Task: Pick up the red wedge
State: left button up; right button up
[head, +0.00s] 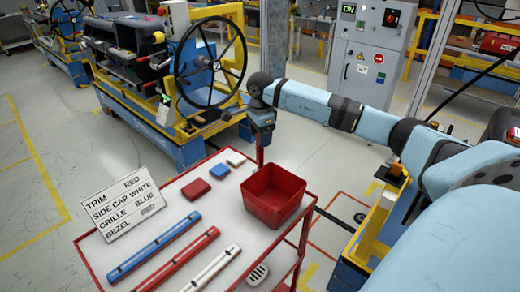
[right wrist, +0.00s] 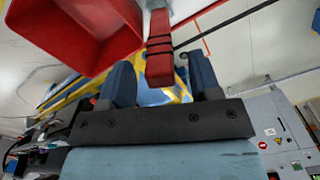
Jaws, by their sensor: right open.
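The red wedge (head: 195,189) appears to be the small red block lying on the cart top, left of the blue (head: 219,171) and white (head: 236,159) blocks. My right gripper (head: 263,136) points down at the cart's back corner, to the right of and apart from these blocks. In the right wrist view its two fingers (right wrist: 163,78) are apart. The red wedge is not clearly seen in that view. My left gripper is out of view.
A red bin (head: 273,196) stands on the cart's right side, close to my right gripper; it also fills the upper left of the wrist view (right wrist: 75,40). A steering wheel assembly (head: 210,65) stands behind.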

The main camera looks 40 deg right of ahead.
jog(key=shift+f, duration=0.75)
grip_shut()
jog(key=shift+r, duration=0.1)
